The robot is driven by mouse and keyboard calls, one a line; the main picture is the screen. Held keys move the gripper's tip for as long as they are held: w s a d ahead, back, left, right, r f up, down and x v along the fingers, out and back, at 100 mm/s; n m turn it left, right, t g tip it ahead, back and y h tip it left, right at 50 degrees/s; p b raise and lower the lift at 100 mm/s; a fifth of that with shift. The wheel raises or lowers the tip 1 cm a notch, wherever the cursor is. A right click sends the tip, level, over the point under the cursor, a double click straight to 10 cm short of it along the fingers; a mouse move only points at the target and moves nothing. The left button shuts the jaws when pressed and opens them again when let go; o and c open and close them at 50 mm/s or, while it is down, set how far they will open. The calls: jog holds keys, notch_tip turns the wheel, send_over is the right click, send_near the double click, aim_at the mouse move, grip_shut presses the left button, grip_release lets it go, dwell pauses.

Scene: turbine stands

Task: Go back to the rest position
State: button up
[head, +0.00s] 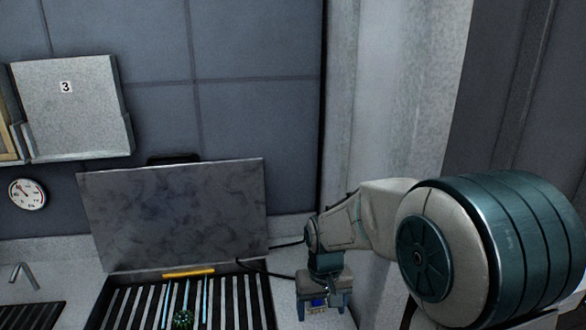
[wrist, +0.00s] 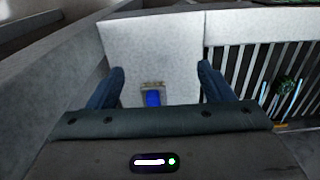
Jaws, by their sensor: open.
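My gripper (head: 325,306) hangs at the lower right of the head view, just right of the slatted rack. In the wrist view, my gripper (wrist: 160,90) has its two blue fingers spread wide apart with nothing held between them. A small blue block or button in a grey mount (wrist: 153,97) shows on the pale counter beyond and between the fingers. A bit of blue (head: 318,302) also shows between the fingers in the head view. I cannot tell whether the fingers touch the counter.
The slatted rack (head: 233,300) with a raised grey lid (head: 175,215) stands left of my gripper. A dark green round object (head: 183,319) sits on its slats. A wall box marked 3 (head: 70,108) and a dial (head: 27,194) are at left. A pale wall (head: 375,90) rises behind my arm.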

jog(key=s+d+r+m+t, duration=0.1)
jog(key=s+d+r, duration=0.3)
jog(key=s, duration=0.3)
jog(key=s+d+r+m+t, duration=0.1)
jog(key=s+d+r, duration=0.3)
jog(key=s, duration=0.4)
jog(key=shift+s+d+r+t, duration=0.15)
jog(key=shift+d+r+t, duration=0.2)
jog(key=shift+r+t, duration=0.35)
